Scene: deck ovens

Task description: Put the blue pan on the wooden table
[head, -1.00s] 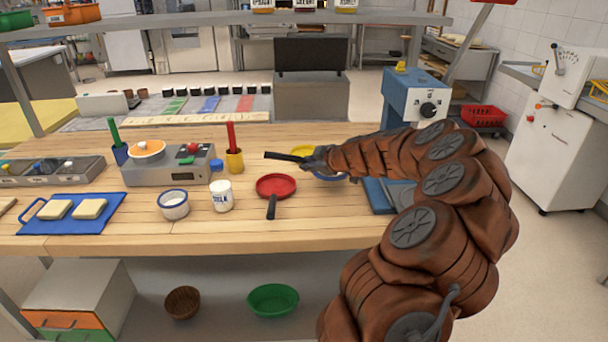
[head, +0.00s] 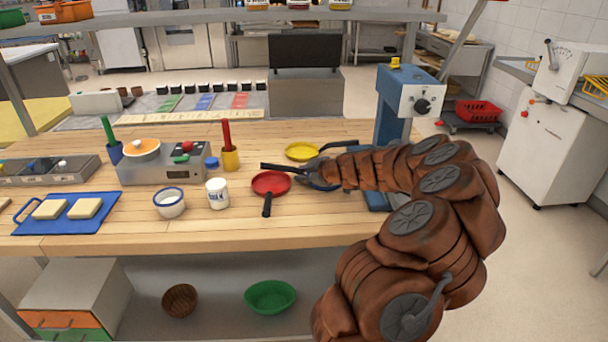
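The blue pan (head: 322,187) is by my gripper in the head view, right of the red pan. Only part of its blue rim shows below my gripper and arm. Its dark handle (head: 282,167) points left. My gripper (head: 309,170) appears shut on the handle near the pan, though its fingertips are small and partly hidden. The pan is at or just above the wooden table (head: 130,222); I cannot tell whether it touches.
The red pan (head: 271,183) lies close left, handle toward me. The yellow pan (head: 302,151) lies behind. A blue machine (head: 393,122) stands right. Bare wood lies in front.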

